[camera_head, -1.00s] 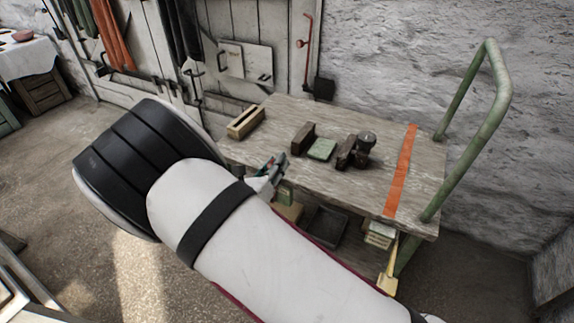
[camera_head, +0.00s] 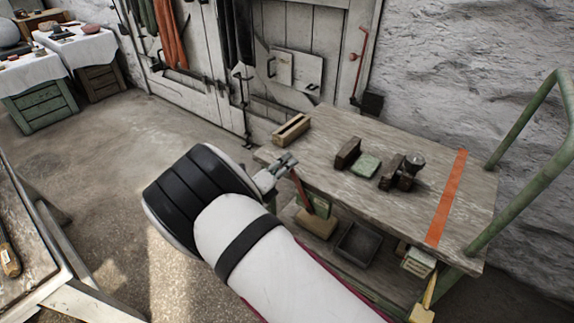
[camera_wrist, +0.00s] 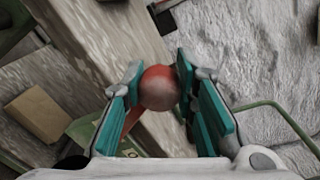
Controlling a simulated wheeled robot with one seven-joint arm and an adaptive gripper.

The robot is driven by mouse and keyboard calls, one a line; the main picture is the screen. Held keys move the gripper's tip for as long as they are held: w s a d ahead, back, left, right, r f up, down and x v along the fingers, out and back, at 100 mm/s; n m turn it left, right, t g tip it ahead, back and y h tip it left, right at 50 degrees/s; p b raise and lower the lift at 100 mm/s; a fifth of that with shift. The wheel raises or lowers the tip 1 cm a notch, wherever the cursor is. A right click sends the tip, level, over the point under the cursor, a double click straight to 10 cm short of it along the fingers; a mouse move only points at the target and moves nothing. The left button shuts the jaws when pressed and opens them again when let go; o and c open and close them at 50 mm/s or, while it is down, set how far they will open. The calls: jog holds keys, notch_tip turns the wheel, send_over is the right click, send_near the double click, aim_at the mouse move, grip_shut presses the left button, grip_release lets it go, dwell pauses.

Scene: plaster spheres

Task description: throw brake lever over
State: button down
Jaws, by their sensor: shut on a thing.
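The brake lever is a red bar (camera_head: 300,190) at the front left edge of the wooden cart. It leans up and left towards my gripper (camera_head: 277,171). In the wrist view its round, worn red knob (camera_wrist: 158,88) sits between the teal pads of my gripper (camera_wrist: 158,78). My gripper is shut on this knob. The red bar (camera_wrist: 131,118) runs down and left from the knob. The lever's lower end and pivot are not clear in either view.
The cart top (camera_head: 335,185) bears a wooden box (camera_head: 291,130), a green block (camera_head: 365,165) and a dark metal device (camera_head: 402,172). A green push handle (camera_head: 530,130) rises at the right. A grey tray (camera_head: 357,244) lies on the lower shelf. Open floor (camera_head: 130,145) lies left.

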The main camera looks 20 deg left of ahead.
jog(key=shift+a+f, duration=0.1)
jog(key=shift+a, duration=0.05)
jog(key=c, duration=1.2)
grip_release()
jog(key=shift+c, duration=0.2)
jog(key=v, duration=1.2)
